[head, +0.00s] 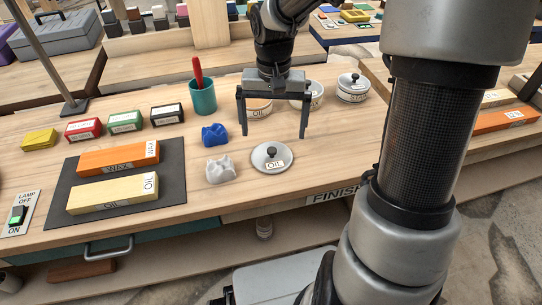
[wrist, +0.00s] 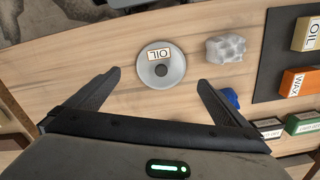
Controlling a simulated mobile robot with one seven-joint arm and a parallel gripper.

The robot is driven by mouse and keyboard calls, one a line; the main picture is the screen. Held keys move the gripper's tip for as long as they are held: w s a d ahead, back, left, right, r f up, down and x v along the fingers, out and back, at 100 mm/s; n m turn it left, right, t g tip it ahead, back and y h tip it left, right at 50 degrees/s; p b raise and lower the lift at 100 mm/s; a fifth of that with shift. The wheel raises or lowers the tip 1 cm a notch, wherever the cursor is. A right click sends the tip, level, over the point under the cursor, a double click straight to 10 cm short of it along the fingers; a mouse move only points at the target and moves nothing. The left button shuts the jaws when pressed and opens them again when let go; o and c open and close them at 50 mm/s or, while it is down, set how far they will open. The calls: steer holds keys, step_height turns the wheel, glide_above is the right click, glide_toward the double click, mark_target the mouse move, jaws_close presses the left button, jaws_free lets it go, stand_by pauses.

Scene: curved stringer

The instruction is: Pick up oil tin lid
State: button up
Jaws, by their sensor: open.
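The oil tin lid (head: 268,162) is a round grey disc with a dark knob and a white OIL label. It lies flat on the wooden bench, near the front edge. It also shows in the wrist view (wrist: 161,73), lying beyond the fingertips and between their lines. My gripper (head: 274,131) is open and empty, its two fingers pointing down above the bench, behind and above the lid. The fingers also show in the wrist view (wrist: 158,77). The OIL tin (head: 258,111) stands behind, partly hidden by the gripper.
A white crumpled cloth (head: 221,171) and a blue one (head: 214,134) lie left of the lid. A teal cup (head: 202,98) holds a red-handled tool. A lidded tin (head: 352,88) stands behind right. A dark mat (head: 178,190) bears OIL and WAX blocks. Bench right of the lid is clear.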

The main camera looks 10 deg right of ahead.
mark_target(272, 150)
step_height(272, 150, down, 4)
steer(key=shift+r+b, duration=0.1)
steer(key=shift+b, duration=0.3)
steer(key=f, duration=0.1)
steer(key=f+b, duration=0.1)
steer(key=f, duration=0.3)
steer(key=shift+w+b, duration=0.4)
steer(key=shift+c, duration=0.4)
steer(key=c, duration=0.7)
